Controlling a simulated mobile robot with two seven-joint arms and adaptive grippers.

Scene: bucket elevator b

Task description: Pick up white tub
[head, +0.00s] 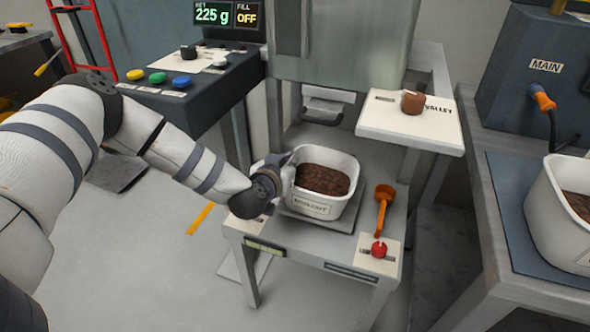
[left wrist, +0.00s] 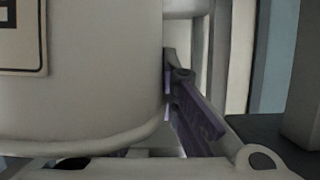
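The other finger is mostly hidden, so the grip is unclear. My right gripper is out of view. A second white tub (head: 556,226) stands at the far right.
An orange scoop (head: 384,203) and a red knob (head: 379,250) are on the small table (head: 340,247), right of the tub. A shelf (head: 437,131) with a brown knob juts out above right. A button console (head: 195,88) stands behind left.

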